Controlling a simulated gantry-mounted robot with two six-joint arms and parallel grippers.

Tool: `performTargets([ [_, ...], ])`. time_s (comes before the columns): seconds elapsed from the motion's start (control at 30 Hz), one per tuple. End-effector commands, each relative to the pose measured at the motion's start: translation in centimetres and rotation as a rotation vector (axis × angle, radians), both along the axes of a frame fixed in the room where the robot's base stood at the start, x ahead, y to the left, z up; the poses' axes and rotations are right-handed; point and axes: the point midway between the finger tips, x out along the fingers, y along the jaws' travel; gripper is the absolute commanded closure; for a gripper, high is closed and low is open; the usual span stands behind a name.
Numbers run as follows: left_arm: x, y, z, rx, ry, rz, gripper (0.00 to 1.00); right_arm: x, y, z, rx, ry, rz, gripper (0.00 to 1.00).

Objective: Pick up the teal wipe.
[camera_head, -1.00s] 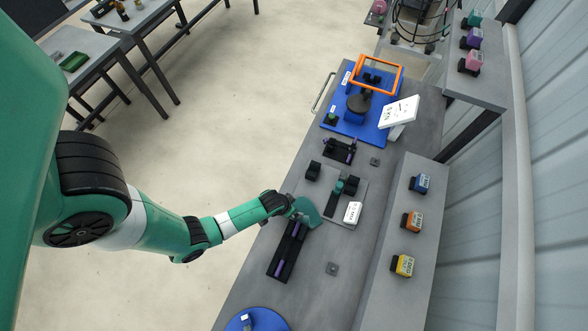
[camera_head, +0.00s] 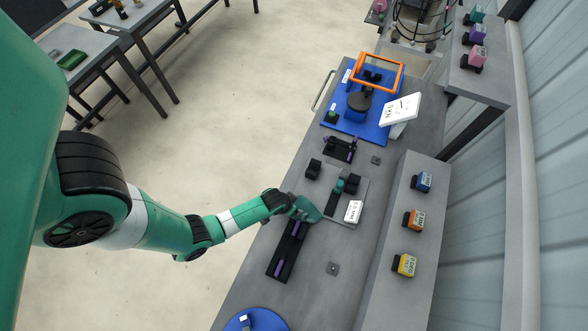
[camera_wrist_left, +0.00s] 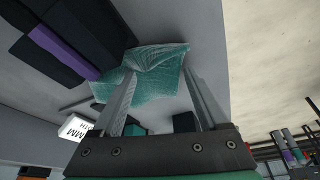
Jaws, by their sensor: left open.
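The teal wipe (camera_head: 307,211) shows at my left gripper's (camera_head: 291,205) fingertips in the head view, over the near edge of the work table. In the left wrist view the crumpled wipe (camera_wrist_left: 150,82) has a raised, folded middle and spreads behind and between the two fingers of my left gripper (camera_wrist_left: 160,78). The fingers stand apart, and the jaws are open. I cannot tell whether the fingertips touch the cloth. My right gripper is out of view.
A black holder with purple parts (camera_head: 287,250) lies close to the wipe, and also shows in the left wrist view (camera_wrist_left: 62,48). A grey plate with black blocks and a white label (camera_head: 353,211) sits beyond. A blue board with an orange frame (camera_head: 378,72) stands farther back.

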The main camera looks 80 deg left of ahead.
Motion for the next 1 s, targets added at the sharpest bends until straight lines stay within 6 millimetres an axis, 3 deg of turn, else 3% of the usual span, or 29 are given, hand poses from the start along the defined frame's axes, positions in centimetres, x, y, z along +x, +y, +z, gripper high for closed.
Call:
performTargets([
  [0.07,-0.16,-0.02,-0.12,0.000,0.005,0.000,0.34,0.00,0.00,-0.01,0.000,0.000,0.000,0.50],
  [0.8,-0.14,-0.09,-0.13,-0.002,0.003,0.000,1.00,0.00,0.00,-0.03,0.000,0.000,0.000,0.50],
  [1.0,-0.15,-0.04,-0.12,-0.001,0.004,0.000,1.00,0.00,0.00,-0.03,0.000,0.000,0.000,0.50],
])
